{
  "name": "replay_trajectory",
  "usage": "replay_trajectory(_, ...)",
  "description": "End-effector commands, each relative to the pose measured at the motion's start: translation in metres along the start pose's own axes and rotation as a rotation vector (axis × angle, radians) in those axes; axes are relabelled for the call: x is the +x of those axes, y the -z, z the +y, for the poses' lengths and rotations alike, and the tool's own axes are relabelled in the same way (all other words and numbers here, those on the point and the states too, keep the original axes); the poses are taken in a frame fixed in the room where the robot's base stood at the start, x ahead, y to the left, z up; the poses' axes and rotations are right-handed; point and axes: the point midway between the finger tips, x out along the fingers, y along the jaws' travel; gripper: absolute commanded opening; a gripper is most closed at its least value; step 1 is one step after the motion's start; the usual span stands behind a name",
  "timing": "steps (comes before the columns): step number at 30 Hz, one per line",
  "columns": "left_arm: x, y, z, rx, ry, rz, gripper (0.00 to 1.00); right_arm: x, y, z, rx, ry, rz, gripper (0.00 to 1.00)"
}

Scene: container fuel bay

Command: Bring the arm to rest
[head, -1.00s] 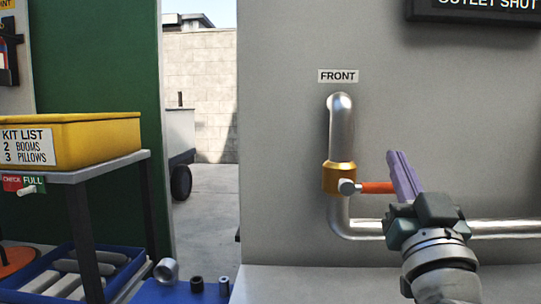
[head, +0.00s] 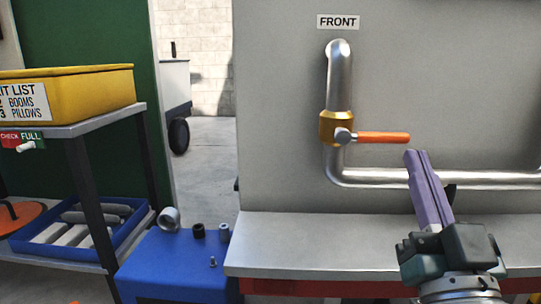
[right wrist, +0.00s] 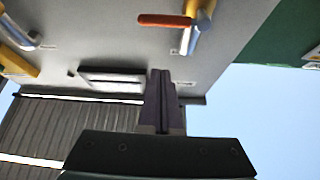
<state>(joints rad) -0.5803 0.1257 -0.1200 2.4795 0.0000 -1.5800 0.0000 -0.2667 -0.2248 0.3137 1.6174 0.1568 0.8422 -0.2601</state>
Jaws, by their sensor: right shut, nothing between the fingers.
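My right gripper (head: 417,158) has purple fingers pressed together with nothing between them. It points up in front of the pipe, below and to the right of the orange valve handle (head: 383,138), apart from it. The handle lies level, pointing right from the brass valve (head: 337,129) on the silver pipe (head: 339,80) under the FRONT label. In the right wrist view the shut fingers (right wrist: 160,75) show in the middle, with an orange handle (right wrist: 165,20) beyond them at the top. My left gripper is not in view.
A grey ledge (head: 300,245) runs below the pipe. A blue box (head: 180,265) with small fittings on it stands left of the ledge. A shelf cart with a yellow bin (head: 90,95) and a blue tray (head: 140,226) stands at the left. A gap opens to a yard.

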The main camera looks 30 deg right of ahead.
Motion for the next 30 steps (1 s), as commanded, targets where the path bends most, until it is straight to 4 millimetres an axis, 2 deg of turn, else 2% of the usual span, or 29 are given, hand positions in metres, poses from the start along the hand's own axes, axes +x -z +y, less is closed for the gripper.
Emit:
replay_trajectory(6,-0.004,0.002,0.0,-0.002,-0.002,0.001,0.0,0.003,0.003,-0.001,0.001,0.006,-0.006,0.0)
replay_trajectory(8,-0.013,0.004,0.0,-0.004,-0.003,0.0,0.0,0.009,0.009,-0.005,0.005,0.024,-0.029,0.0)
replay_trajectory(10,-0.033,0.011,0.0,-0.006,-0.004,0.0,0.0,0.022,0.02,-0.015,0.013,0.067,-0.084,0.0)
replay_trajectory(15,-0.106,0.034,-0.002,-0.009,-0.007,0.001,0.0,0.055,0.055,-0.055,0.022,0.251,-0.348,0.0)
replay_trajectory(19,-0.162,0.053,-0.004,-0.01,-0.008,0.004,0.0,0.059,0.082,-0.084,0.002,0.397,-0.599,0.0)
replay_trajectory(24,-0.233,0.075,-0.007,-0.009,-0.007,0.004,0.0,0.041,0.129,-0.103,-0.063,0.553,-0.936,0.0)
replay_trajectory(30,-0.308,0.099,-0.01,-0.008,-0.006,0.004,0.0,0.002,0.202,-0.094,-0.191,0.673,-1.319,0.0)
